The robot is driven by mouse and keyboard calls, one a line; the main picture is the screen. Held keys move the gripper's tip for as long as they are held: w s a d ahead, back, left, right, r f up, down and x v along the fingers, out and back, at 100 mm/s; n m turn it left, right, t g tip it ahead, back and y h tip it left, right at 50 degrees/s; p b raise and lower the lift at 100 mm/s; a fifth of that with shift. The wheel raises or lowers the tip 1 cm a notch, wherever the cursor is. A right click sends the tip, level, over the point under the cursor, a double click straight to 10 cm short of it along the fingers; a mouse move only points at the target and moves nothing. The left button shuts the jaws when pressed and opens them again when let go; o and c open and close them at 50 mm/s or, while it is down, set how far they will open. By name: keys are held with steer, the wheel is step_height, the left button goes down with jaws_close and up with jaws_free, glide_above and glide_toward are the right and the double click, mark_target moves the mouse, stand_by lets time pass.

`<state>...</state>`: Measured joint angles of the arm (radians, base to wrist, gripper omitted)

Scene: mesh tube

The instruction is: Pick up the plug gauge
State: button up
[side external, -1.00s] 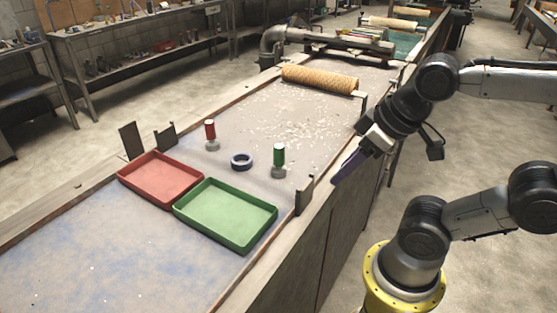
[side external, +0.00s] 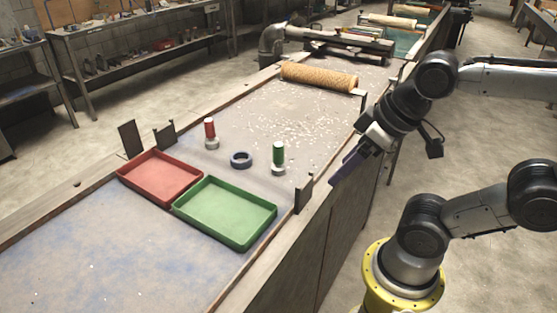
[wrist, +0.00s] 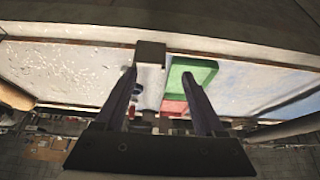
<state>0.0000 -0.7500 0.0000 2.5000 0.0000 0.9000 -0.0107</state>
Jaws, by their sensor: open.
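Two upright gauges with metal bases stand on the bench: one with a green handle (side external: 278,153) at the right, one with a red handle (side external: 209,129) at the left. I cannot tell which the task means. A dark blue-grey ring (side external: 241,160) lies flat between them. My gripper (side external: 346,168) hangs beside the bench's right edge, to the right of the green-handled gauge and apart from everything. In the wrist view its two long fingers (wrist: 158,80) are spread with nothing held. Between them the small items are partly hidden and hard to tell apart.
A red tray (side external: 160,178) and a green tray (side external: 225,213) lie in front of the gauges. Upright metal brackets stand at the bench edges, one (side external: 303,195) close to the green tray. A tan mesh roll (side external: 319,78) lies farther back. The front of the bench is clear.

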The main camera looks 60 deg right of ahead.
step_height(320, 180, up, 4)
steer(key=w+r+n, duration=0.1)
steer(key=w+n, duration=0.2)
steer(key=n, duration=0.8)
steer(key=n+g, duration=0.6)
steer(key=n, duration=0.5)
glide_above(278, 157)
steer(key=d, duration=0.2)
step_height(278, 157, down, 3)
steer(key=shift+w+a+f, duration=0.1)
steer(key=shift+w+f, duration=0.1)
steer(key=shift+f, duration=0.2)
step_height(278, 157, down, 8)
steer(key=shift+r, duration=0.2)
steer(key=shift+w+a+f, duration=0.1)
steer(key=shift+a+f, duration=0.05)
steer(key=shift+f, duration=1.3)
steer(key=shift+a+f, duration=0.1)
steer(key=shift+f, duration=1.3)
jaws_close()
